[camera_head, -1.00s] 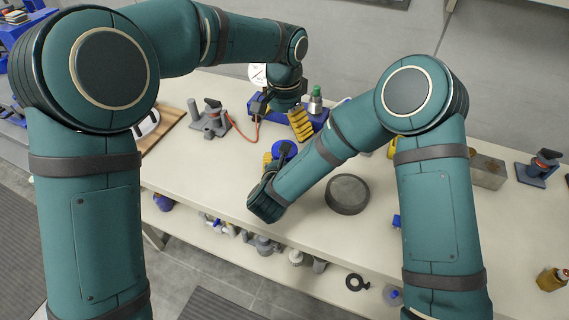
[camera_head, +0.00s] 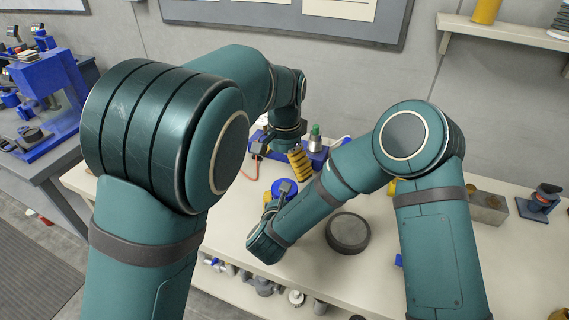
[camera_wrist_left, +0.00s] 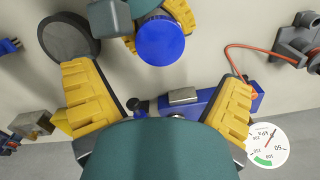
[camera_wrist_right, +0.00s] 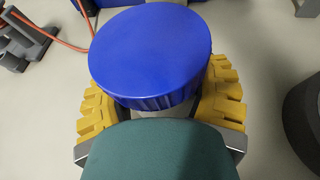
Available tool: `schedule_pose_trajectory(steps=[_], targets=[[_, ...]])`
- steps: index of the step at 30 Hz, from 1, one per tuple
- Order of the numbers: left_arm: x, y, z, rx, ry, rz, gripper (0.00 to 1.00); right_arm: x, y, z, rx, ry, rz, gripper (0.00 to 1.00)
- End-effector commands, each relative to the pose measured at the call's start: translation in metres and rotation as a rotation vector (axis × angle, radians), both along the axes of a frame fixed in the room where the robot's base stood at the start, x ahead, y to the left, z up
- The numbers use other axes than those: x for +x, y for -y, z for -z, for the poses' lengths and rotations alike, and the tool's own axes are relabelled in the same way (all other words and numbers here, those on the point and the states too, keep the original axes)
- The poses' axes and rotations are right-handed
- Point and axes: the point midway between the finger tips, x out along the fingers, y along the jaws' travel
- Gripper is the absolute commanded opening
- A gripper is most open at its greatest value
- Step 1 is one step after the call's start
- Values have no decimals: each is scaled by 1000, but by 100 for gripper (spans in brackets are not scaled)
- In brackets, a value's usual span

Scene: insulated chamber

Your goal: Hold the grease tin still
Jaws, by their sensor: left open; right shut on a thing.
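The grease tin (camera_wrist_right: 150,50), with a wide blue ribbed lid, stands upright on the bench between the yellow fingers of my right gripper (camera_wrist_right: 158,98). The gripper is shut on it; the lid hides most of the body. In the head view the tin's blue lid (camera_head: 284,187) shows just beyond my right wrist. My left gripper (camera_head: 299,163) is open and empty, just behind the tin. In the left wrist view the lid (camera_wrist_left: 161,40) lies ahead of the spread yellow fingers of the left gripper (camera_wrist_left: 160,78), apart from them.
A dark round block (camera_head: 348,233) lies right of the tin. Behind the left gripper is a blue fixture (camera_wrist_left: 195,108) with a dial gauge (camera_wrist_left: 268,143) beside it. A red cable (camera_wrist_left: 232,62) runs to a grey device (camera_wrist_left: 298,42). The bench's front right is mostly clear.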

Motion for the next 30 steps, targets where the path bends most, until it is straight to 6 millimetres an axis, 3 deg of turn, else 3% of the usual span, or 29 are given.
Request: schedule_pose_trajectory(steps=[5,18,30], targets=[[0,0,11,1,2,-1,96,0,0,0,0,1,0,0],[0,0,70,0,1,-1,96,0,0,-1,0,1,0,0],[0,0,79,-1,3,-1,96,0,0,-1,0,1,0,0]])
